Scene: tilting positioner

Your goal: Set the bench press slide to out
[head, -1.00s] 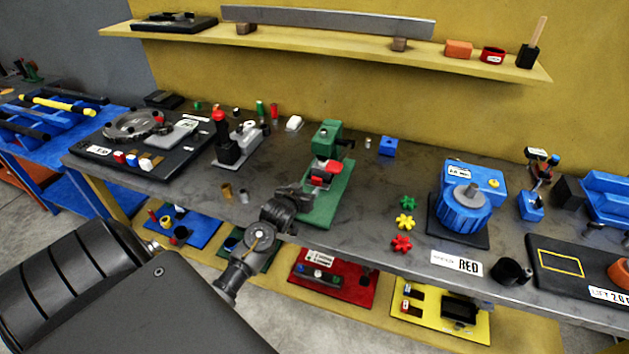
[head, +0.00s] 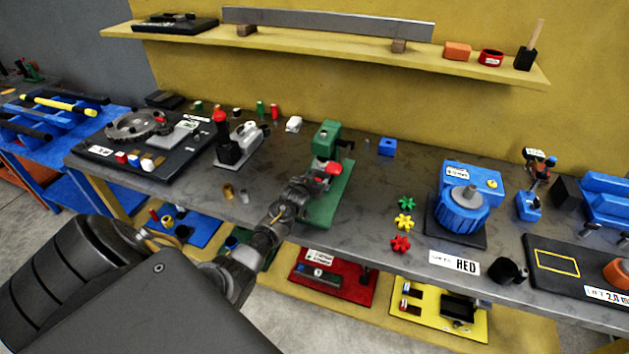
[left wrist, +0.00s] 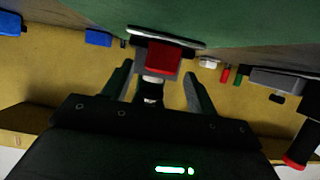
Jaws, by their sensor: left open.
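The green bench press (head: 326,139) stands on its green base plate (head: 334,200) in the middle of the bench. Its red slide part (head: 333,169) sits low at the press's front; in the left wrist view the red block (left wrist: 157,60) shows just beyond the fingertips. My left gripper (head: 316,184) is close in front of the red part, partly covering the press. In the left wrist view its open fingers (left wrist: 156,80) stand on either side of a short white and black piece below the red block. Contact cannot be told. My right gripper is not in view.
A blue motor unit (head: 464,212) and green, yellow and red star knobs (head: 405,221) stand to the right. A grey and black device with a red-topped lever (head: 222,135) stands to the left. Small brass and grey cylinders (head: 229,191) lie near my arm.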

